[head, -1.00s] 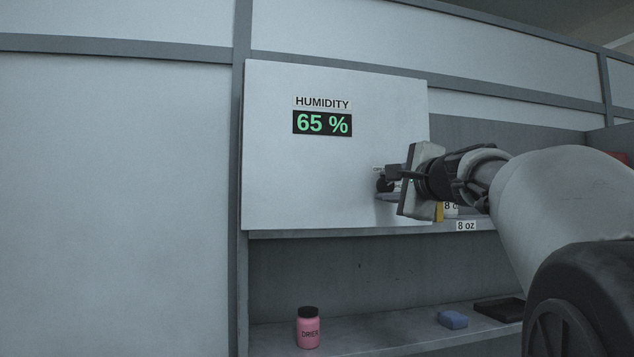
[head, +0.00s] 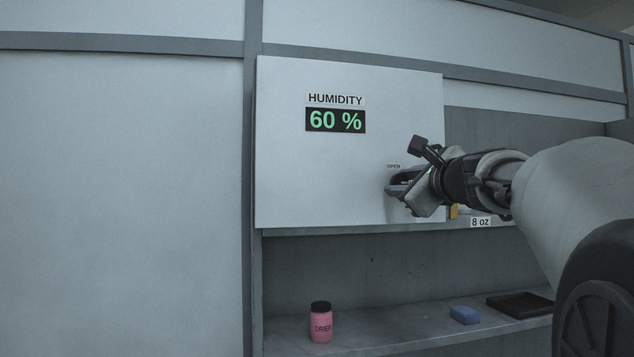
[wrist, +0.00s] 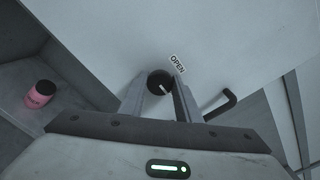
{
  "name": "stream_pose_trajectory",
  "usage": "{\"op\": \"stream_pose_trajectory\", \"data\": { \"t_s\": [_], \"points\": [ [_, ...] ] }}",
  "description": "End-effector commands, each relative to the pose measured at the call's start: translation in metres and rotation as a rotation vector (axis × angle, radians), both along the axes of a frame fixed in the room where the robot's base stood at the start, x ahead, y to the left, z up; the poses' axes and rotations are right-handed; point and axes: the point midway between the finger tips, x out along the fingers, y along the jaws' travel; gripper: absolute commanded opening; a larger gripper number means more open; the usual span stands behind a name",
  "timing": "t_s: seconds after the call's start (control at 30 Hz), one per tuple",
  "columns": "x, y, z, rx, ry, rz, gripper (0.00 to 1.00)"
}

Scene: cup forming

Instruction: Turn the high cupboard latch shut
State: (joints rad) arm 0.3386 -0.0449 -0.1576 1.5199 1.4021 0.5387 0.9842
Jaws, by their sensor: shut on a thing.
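The high cupboard door is the white panel (head: 300,180) with a humidity display in the head view. The latch (wrist: 160,82) is a dark round knob with a pale mark, seen in the wrist view near a small OPEN label (wrist: 177,64). The label also shows in the head view (head: 393,166). My gripper (head: 394,188) is at the right part of the door, tilted. In the wrist view its two fingers (wrist: 159,88) are on either side of the knob, shut on it. In the head view the gripper hides the knob.
On the shelf below stand a pink jar (head: 321,325), a blue block (head: 465,315) and a dark tray (head: 520,303). An 8 oz label (head: 481,222) is on the upper shelf edge.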

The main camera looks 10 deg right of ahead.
Motion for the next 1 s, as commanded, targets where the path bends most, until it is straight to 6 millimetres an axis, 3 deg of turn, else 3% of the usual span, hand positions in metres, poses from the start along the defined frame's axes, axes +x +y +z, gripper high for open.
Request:
{"op": "stream_pose_trajectory", "data": {
  "t_s": [0.37,0.4,0.5,1.0],
  "points": [
    [-0.0002,0.0005,0.0018,0.006,-0.003,0.001,0.08],
    [-0.0002,0.0005,0.0018,0.006,-0.003,0.001,0.35],
    [-0.0002,0.0003,0.0015,0.005,-0.003,0.000,0.49],
    [-0.0008,0.0003,0.0004,0.004,-0.001,0.001,0.49]
  ]
}}
